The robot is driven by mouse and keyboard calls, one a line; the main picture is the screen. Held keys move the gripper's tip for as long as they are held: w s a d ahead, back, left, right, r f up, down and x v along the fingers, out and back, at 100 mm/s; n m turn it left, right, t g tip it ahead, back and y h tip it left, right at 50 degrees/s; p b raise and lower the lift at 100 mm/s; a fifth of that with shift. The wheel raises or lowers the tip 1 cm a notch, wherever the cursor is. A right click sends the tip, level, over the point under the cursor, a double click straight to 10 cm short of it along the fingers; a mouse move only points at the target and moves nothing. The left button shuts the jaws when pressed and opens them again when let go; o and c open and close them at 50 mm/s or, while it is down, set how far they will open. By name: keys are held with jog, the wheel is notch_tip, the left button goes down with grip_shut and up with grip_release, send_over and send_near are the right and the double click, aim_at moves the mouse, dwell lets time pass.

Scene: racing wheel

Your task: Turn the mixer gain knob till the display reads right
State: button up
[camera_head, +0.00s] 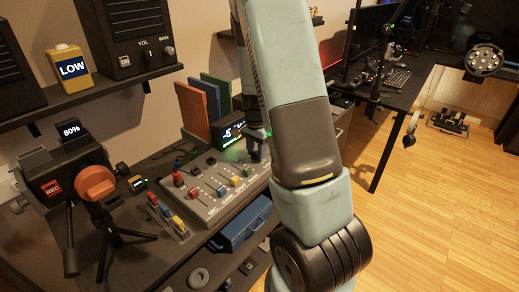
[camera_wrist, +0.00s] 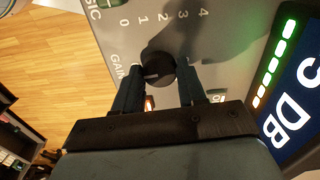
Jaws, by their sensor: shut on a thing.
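The mixer (camera_head: 215,192) is a grey panel with sliders and coloured caps on the dark desk. Its round black gain knob (camera_wrist: 158,68), beside the printed word GAIN and a 0 to 4 scale, sits between my fingers in the wrist view. A light mark shows on its face. My gripper (camera_wrist: 160,74) is shut on the knob; in the head view my gripper (camera_head: 258,150) is at the mixer's far right end. The display (camera_head: 236,132) behind the mixer seems to read -5. The wrist view shows part of the display (camera_wrist: 298,90), with "5 DB" and a green-to-orange bar.
Coloured upright books (camera_head: 195,110) stand behind the mixer. A camera on a tripod (camera_head: 75,172) stands at left. A speaker (camera_head: 140,35) and a bottle marked LOW (camera_head: 70,68) are on the shelf. Open wooden floor lies at right.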

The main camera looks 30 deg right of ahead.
aim_at(255, 152)
jog(key=shift+w+a+r+m, duration=0.1)
jog(key=shift+w+a+m, duration=0.15)
jog(key=shift+m, duration=0.25)
jog(key=shift+o, duration=0.2)
jog(key=shift+w, duration=0.1)
jog(key=o, duration=0.8)
jog(key=shift+c, duration=0.2)
jog(key=shift+o, duration=1.2)
jog(key=shift+d, duration=0.1)
notch_tip(255, 152, up, 14)
jog(key=shift+f, duration=0.25)
